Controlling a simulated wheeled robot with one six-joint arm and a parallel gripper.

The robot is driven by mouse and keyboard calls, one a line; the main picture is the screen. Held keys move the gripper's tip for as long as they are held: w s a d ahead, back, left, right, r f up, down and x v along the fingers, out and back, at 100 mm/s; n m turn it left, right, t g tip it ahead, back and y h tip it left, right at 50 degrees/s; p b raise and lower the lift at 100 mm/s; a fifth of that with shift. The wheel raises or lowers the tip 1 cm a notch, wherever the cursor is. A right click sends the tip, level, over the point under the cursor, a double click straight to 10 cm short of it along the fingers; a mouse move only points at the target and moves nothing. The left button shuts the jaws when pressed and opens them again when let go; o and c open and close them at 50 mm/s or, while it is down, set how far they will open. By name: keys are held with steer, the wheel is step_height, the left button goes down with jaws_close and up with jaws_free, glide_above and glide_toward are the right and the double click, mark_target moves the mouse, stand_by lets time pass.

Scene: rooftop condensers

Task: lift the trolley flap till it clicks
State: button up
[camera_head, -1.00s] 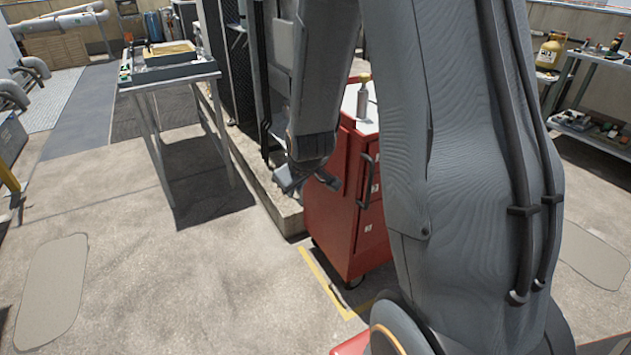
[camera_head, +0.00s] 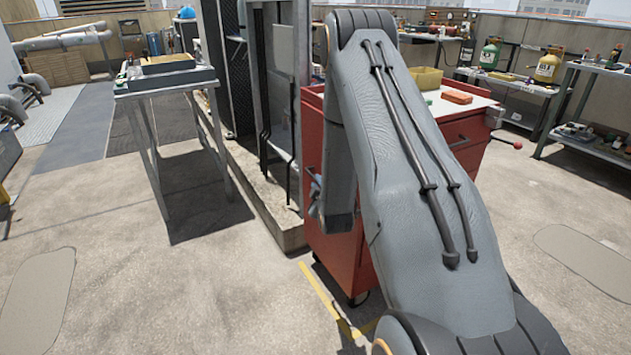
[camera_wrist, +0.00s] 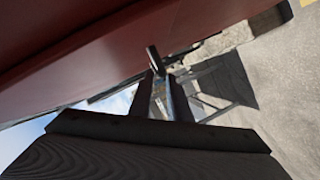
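The red trolley (camera_head: 332,245) stands in the middle of the head view, partly behind my arm. My gripper (camera_head: 315,195) is low at the trolley's left side. In the wrist view my gripper (camera_wrist: 167,92) has its fingers apart, with nothing seen between them, below the red panel.
A yellow bin (camera_head: 426,78) and an orange block (camera_head: 457,97) sit on the trolley top. A metal-framed unit on a concrete plinth (camera_head: 275,225) stands close left of the trolley. A grey table (camera_head: 165,85) is further left. The floor at front left is clear.

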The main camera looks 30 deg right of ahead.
mark_target(315, 179)
steer(key=shift+x, duration=2.45)
